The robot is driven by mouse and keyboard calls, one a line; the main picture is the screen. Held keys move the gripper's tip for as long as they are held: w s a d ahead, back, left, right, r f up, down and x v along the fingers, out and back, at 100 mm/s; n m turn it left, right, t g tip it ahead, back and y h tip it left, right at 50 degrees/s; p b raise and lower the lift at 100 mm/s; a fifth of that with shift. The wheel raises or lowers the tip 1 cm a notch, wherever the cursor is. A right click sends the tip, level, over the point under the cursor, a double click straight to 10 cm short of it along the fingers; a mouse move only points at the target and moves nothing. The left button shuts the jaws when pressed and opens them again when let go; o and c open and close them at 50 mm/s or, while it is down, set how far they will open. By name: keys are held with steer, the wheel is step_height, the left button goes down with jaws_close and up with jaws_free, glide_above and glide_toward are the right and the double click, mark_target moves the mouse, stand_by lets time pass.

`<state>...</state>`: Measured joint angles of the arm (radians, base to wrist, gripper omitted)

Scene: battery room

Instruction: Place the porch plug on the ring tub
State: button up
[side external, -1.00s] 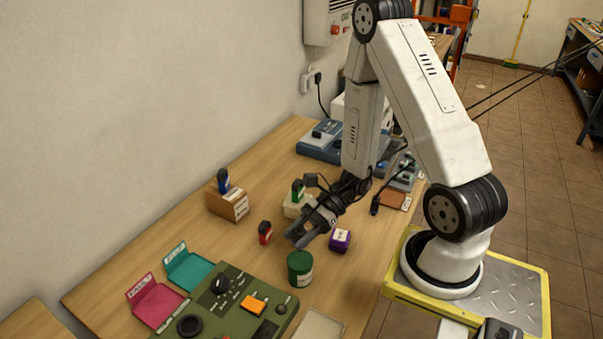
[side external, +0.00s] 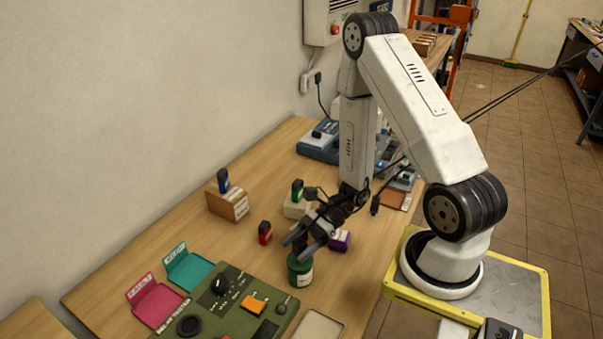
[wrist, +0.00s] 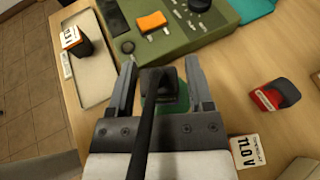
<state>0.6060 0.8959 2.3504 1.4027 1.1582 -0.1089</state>
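My gripper (side external: 295,249) is over the round dark green tub (side external: 300,273), with its fingers spread. In the wrist view my gripper (wrist: 160,64) has a clear gap inside each finger. Between the fingers a dark block (wrist: 168,84) shows above green; a black bar partly covers it. I cannot tell whether it rests on the tub. Other small plugs stand about: a red one (side external: 265,232) on the table, a green one (side external: 297,189) on a cream block, and a blue one (side external: 223,180) on a wooden block. Names on the labels are too small to read.
A purple block (side external: 341,240) stands right beside my gripper. An olive panel (side external: 237,306) with knobs and an orange switch lies in front, near pink (side external: 158,305) and teal (side external: 188,269) holders. A pale tray (wrist: 97,88) holds a dark labelled block. Bare table lies left of the red plug.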

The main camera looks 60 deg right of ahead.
steer(key=shift+o, duration=0.3)
steer(key=shift+r, duration=0.15)
steer(key=shift+d+r, duration=0.1)
steer(key=shift+d, duration=0.05)
steer(key=v, duration=1.1)
steer(key=shift+d+r, duration=0.25)
steer(key=shift+d, duration=0.05)
steer(key=shift+s, duration=0.15)
step_height(320, 180, up, 5)
steer(key=n+g+h, duration=0.3)
steer(key=n+h, duration=0.9)
steer(key=n, duration=1)
glide_above(296, 240)
steer(key=shift+s+d+r, duration=0.2)
steer(key=shift+s+d, duration=0.1)
steer(key=shift+d, duration=0.15)
steer(key=shift+w+a+r+n+h, duration=0.3)
steer(key=shift+a+r, duration=0.05)
steer(key=shift+a, duration=0.1)
